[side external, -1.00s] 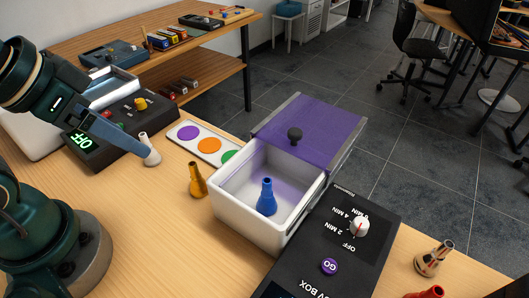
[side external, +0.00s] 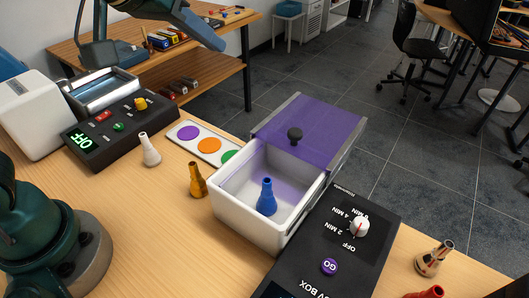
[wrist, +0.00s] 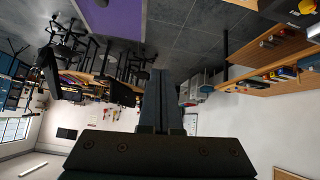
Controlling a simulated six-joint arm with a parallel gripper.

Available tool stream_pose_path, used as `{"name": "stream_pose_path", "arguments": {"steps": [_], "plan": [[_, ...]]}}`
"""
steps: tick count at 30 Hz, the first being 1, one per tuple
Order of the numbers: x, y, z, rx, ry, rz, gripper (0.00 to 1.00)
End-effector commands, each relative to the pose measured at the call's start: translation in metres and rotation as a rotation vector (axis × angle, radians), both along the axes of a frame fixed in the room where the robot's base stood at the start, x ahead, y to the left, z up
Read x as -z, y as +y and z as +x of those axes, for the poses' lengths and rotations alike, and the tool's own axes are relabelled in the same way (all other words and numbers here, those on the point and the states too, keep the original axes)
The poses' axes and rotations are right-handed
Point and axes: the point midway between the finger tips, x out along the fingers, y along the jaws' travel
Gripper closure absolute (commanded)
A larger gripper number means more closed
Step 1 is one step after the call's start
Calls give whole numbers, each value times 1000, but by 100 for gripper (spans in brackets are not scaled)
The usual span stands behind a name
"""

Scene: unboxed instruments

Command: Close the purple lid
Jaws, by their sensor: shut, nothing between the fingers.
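The purple lid (side external: 318,132), with a black knob (side external: 294,134), is slid back over the far end of the white UV box (side external: 232,228), leaving the near part open. A blue nozzle-shaped piece (side external: 266,198) stands upright inside the box. In the wrist view, a purple panel that looks like the lid (wrist: 113,15) shows at the top edge. My gripper (side external: 217,43) is high at the top of the side view, up and left of the lid and apart from it. Its fingers (wrist: 155,74) are together and empty in the wrist view.
The black control panel (side external: 318,240) with a white dial and purple button adjoins the box. A gold piece (side external: 197,181), a white piece (side external: 149,150) and a colour-dot card (side external: 207,141) are left of it. Another device (side external: 115,130) reads OFF. A metallic piece (side external: 434,260) stands right.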

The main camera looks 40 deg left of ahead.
Motion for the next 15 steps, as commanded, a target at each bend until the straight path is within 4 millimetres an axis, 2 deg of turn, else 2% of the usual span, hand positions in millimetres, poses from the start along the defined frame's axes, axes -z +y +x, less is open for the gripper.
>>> {"name": "stream_pose_path", "arguments": {"steps": [1, 3, 7, 10, 15], "plan": [[2, -19, 14, 35, -4, 3, 100], [5, -43, 28, 76, -15, 8, 100], [18, -81, 41, 157, -11, 32, 100], [31, -101, 41, 208, 11, 54, 100], [46, -115, 37, 246, 41, 69, 100]]}}
